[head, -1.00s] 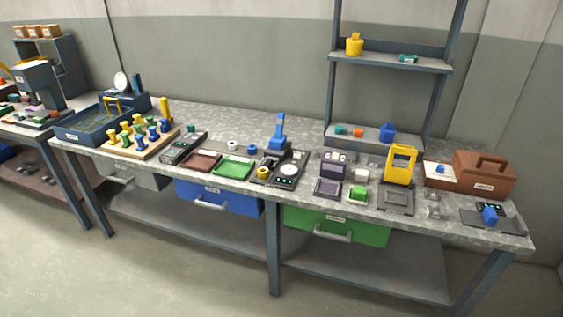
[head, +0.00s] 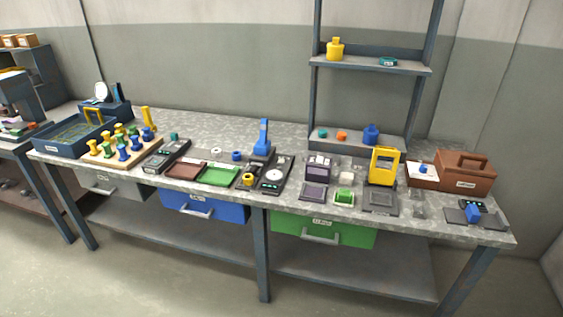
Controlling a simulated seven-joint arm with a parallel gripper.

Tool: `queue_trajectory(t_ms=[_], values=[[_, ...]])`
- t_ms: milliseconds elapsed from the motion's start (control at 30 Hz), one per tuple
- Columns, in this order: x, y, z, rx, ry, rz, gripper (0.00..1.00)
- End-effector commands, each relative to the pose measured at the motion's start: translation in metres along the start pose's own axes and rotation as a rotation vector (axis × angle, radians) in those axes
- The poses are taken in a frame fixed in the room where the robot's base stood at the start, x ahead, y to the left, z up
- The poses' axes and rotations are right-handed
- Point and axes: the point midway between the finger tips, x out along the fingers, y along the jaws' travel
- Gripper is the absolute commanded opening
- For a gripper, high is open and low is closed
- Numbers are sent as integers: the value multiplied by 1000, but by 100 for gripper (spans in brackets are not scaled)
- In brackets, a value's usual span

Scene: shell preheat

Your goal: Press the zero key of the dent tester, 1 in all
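I cannot tell for certain which device is the dent tester. A likely one is the upright blue device with a round white dial (head: 264,150) near the middle of the bench. It stands on a dark base, with a small yellow part beside the dial. Its zero key is too small to make out from here. A low grey device with a dark panel (head: 167,156) lies further left, and a dark device with a blue part (head: 472,213) stands at the right end. My gripper is in none of the views.
The long grey bench (head: 230,130) carries a rack of coloured pegs (head: 120,150), red and green trays (head: 218,176), a yellow frame (head: 384,165) and a brown box (head: 465,172). A shelf (head: 370,66) rises behind. Drawers hang below, and open floor lies in front.

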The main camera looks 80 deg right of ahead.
Motion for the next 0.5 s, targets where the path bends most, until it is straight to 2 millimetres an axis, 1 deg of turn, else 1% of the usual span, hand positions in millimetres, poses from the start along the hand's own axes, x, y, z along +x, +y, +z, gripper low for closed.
queue_trajectory(t_ms=[33,300,367,500], values=[[0,0,0,0,0,0,31],[0,0,0,0,0,0,5],[0,0,0,0,0,0,0],[0,0,0,0,0,0,0]])
